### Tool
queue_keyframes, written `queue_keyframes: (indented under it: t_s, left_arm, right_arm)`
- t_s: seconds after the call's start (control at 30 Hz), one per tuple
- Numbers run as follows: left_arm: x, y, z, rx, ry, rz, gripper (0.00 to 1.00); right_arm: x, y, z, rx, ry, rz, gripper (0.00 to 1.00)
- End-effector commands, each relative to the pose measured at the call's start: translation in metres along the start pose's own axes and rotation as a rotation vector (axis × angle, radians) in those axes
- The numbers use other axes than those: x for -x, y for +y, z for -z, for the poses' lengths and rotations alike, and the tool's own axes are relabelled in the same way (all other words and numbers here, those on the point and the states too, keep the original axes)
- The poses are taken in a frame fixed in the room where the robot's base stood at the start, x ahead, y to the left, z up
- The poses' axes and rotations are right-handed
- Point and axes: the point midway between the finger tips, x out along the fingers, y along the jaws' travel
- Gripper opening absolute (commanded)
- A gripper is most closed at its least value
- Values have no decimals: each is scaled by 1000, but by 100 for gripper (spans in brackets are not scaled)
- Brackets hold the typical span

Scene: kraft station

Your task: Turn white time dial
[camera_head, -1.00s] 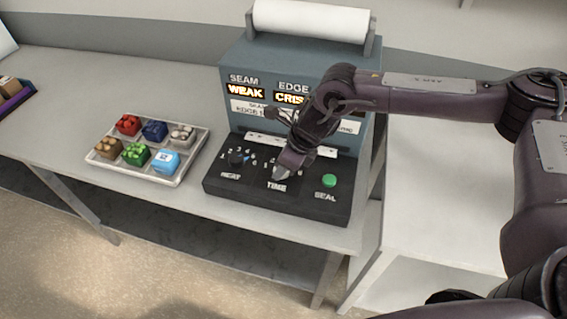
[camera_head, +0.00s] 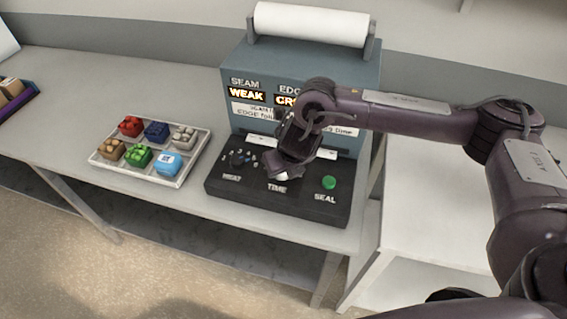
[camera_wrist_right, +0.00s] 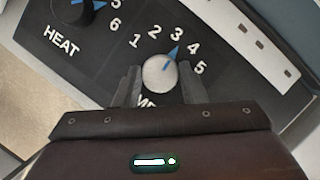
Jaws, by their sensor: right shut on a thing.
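The white time dial (camera_wrist_right: 160,75) is round, with a blue pointer angled up and right toward the 3 and 4 marks in the right wrist view. My right gripper (camera_wrist_right: 159,84) has one finger on each side of the dial and is shut on it. In the head view the gripper (camera_head: 285,172) is over the TIME label's spot on the black panel (camera_head: 245,190), and it mostly hides the dial. My left gripper is out of view.
The dark HEAT dial (camera_head: 237,158) is left of the gripper and the green SEAL button (camera_head: 329,182) is right. The blue-grey machine (camera_head: 300,60) with lit signs and a white roll (camera_head: 310,22) stands behind. A tray (camera_head: 183,178) of several coloured blocks lies left.

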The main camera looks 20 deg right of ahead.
Motion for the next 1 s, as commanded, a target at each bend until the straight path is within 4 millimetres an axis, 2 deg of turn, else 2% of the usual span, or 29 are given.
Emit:
queue_keyframes:
  t_s: [0.1, 0.4, 1.0]
  left_arm:
    - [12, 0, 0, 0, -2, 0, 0]
    - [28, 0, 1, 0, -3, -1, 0]
    - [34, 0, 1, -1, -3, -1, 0]
  right_arm:
    - [4, 2, -3, -89, -4, 36, 14]
    - [4, 2, -4, -252, -5, 103, 14]
    - [2, 2, -4, -324, -8, 133, 14]
